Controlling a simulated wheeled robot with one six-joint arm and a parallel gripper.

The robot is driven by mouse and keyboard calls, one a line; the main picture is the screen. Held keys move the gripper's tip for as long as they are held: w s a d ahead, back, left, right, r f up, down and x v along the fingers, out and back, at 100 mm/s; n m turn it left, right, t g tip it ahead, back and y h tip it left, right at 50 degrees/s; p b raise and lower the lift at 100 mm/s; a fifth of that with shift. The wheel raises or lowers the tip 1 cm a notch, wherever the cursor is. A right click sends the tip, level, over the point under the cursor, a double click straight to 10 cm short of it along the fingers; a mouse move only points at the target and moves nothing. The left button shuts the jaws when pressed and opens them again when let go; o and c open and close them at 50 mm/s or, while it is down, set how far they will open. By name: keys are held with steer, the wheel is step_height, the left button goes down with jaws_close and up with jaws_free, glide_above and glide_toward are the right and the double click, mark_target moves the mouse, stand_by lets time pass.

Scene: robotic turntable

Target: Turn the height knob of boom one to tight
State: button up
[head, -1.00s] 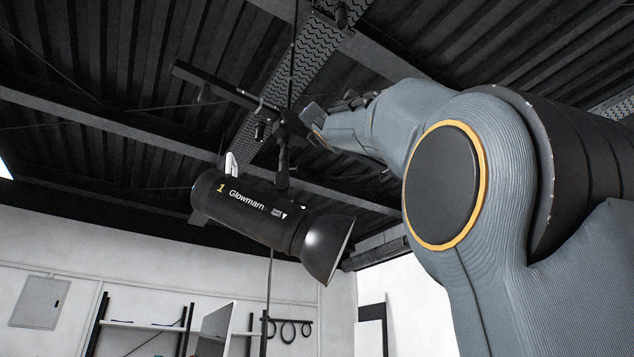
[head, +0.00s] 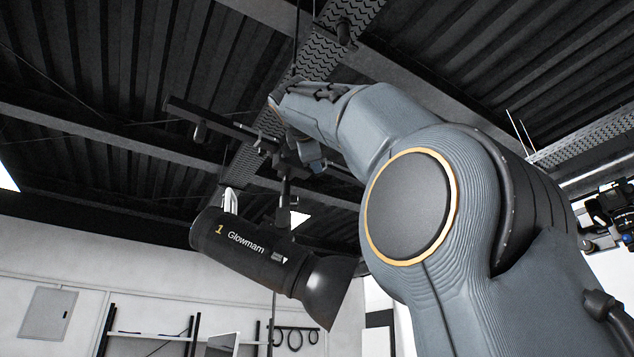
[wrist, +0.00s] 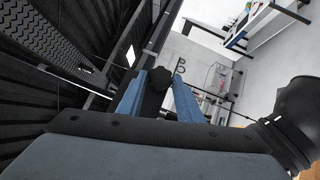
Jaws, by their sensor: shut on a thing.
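The lamp marked 1 (head: 245,240), a black "Glowmarn" light, hangs tilted below the black boom bar (head: 215,122) of boom one. My gripper (head: 312,155) is at the clamp where the bar, the vertical pole and the lamp mount meet; my wrist partly covers this spot. In the wrist view the two blue fingers of my gripper (wrist: 158,95) are on either side of a black knob (wrist: 160,76), the height knob by its place, and are shut on it. Its marking and turn position cannot be read.
Ceiling beams and a perforated metal tray (head: 340,30) are close above my arm. Another dark device (head: 612,210) is at the right edge. Wall shelves (head: 150,338) and a grey wall panel (head: 48,312) are far behind. The lamp's flared end (head: 325,285) is near my arm.

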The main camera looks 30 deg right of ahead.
steer(key=shift+r+m+g+p, duration=0.2)
steer(key=shift+m+g+p, duration=0.4)
steer(key=shift+p, duration=0.55)
steer(key=o, duration=1)
steer(key=shift+o, duration=0.2)
steer(key=shift+y, duration=0.3)
steer(key=b+v, duration=0.3)
steer(key=v, duration=0.4)
steer(key=shift+s+a, duration=0.25)
steer(key=shift+s, duration=0.1)
steer(key=shift+f, duration=0.1)
